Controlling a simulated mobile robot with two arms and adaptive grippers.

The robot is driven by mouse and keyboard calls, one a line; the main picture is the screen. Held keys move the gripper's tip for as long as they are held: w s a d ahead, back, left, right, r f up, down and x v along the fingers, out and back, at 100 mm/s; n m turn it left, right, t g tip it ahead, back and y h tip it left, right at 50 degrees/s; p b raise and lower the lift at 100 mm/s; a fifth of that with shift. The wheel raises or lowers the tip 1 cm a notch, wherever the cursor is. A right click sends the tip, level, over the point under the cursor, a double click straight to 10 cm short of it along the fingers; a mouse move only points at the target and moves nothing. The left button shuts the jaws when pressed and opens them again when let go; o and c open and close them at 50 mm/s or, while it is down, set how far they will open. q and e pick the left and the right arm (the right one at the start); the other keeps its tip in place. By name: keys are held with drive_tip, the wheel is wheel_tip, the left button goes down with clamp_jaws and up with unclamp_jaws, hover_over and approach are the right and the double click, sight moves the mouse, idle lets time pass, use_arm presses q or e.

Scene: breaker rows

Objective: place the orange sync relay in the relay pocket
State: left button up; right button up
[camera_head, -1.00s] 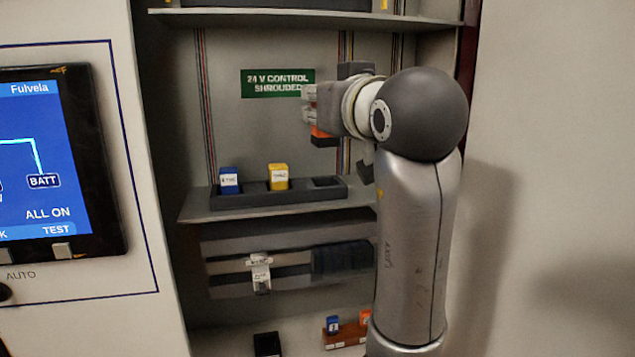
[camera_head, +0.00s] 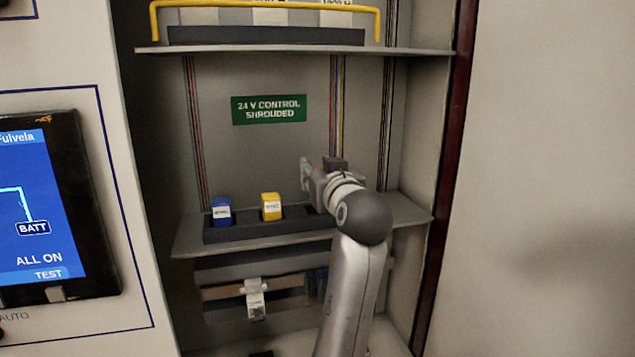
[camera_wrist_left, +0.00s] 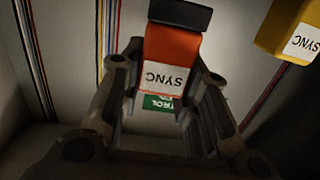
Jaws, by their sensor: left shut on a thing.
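The orange sync relay (camera_wrist_left: 172,48) has a white SYNC label and a dark end; it shows in the left wrist view between the fingers of my left gripper (camera_wrist_left: 167,78), which is shut on it. In the head view my left gripper (camera_head: 313,180) is at the right end of the dark relay tray (camera_head: 240,232), and the orange relay is hidden there. The tray's right-hand pocket is hidden behind my gripper, so I cannot tell whether the relay touches it. My right gripper is in neither view.
A blue relay (camera_head: 221,211) and a yellow relay (camera_head: 271,206) stand in the tray, left of my gripper. The shelf (camera_head: 405,212) has bare room at right. An upper shelf (camera_head: 290,51) with a yellow rail (camera_head: 265,5) is above. A cabinet side wall (camera_head: 450,180) bounds the right.

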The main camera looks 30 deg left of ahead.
use_arm(q)
drive_tip(key=shift+w+a+f, duration=0.1)
drive_tip(key=shift+w+f, duration=0.05)
drive_tip(key=shift+f, duration=0.05)
drive_tip(key=f+p, duration=0.2)
drive_tip(key=shift+w+a+f, duration=0.2)
drive_tip(key=shift+w+f, duration=0.1)
drive_tip(key=shift+w, duration=0.05)
drive_tip(key=shift+s+f+p, duration=0.1)
drive_tip(key=shift+f+p, duration=0.3)
drive_tip(key=shift+f, duration=0.15)
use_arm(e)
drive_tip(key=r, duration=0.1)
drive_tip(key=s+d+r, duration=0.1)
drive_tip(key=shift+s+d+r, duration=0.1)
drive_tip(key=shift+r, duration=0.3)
use_arm(q)
drive_tip(key=shift+f, duration=0.2)
drive_tip(key=o, duration=1)
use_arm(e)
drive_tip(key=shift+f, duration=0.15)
use_arm(q)
drive_tip(key=shift+r, duration=0.1)
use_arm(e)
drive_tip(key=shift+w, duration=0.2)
